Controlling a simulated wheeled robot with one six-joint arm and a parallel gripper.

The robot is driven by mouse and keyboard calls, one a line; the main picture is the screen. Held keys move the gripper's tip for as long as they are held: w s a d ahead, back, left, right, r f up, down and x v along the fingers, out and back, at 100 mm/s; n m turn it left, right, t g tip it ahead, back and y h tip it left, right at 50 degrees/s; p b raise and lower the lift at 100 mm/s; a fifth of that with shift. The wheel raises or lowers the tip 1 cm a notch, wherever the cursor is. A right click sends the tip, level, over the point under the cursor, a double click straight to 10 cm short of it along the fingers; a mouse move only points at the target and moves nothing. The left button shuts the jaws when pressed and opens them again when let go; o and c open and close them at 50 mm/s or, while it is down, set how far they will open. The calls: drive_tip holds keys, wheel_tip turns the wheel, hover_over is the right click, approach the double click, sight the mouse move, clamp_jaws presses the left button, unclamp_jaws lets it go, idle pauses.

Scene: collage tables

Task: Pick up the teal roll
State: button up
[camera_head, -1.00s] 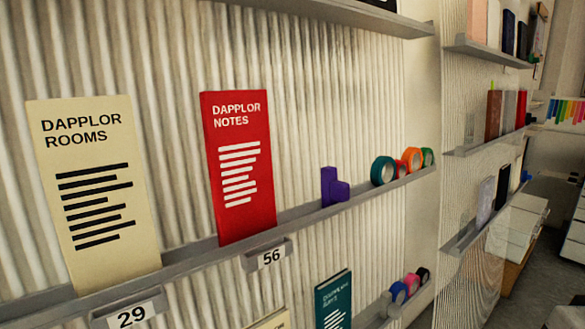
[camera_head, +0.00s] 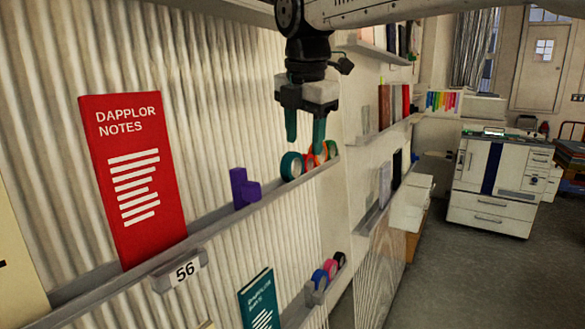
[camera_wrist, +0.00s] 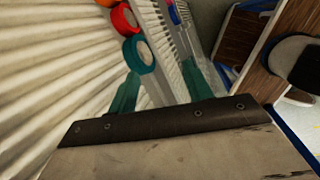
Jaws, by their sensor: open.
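The teal roll (camera_head: 291,166) stands on edge on the long grey shelf in the head view, leftmost in a row of tape rolls. In the wrist view the teal roll (camera_wrist: 138,57) lies just beyond the tip of the left finger, left of the middle of the gap. My gripper (camera_head: 305,148) points down over the row, with its green fingers apart and nothing between them. It also shows in the wrist view (camera_wrist: 161,72). The right finger overlaps the rolls behind it in the head view and partly hides them.
A red roll (camera_wrist: 124,20) stands close beside the teal one, with an orange roll (camera_wrist: 101,2) beyond. A purple block (camera_head: 243,189) and a red DAPPLOR NOTES booklet (camera_head: 133,180) stand left on the shelf (camera_head: 215,232). Several rolls sit on a lower shelf.

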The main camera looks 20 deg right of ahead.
sight(293, 153)
drive_tip(key=w+n, duration=0.1)
drive_tip(key=w+r+n, duration=0.1)
drive_tip(key=w+a+n, duration=0.1)
drive_tip(key=shift+w+r, duration=0.25)
drive_tip(key=shift+w, duration=0.05)
drive_tip(key=x, duration=0.7)
drive_tip(key=shift+d+f, duration=0.15)
drive_tip(key=shift+f, duration=0.05)
drive_tip(key=shift+r, duration=0.1)
clamp_jaws()
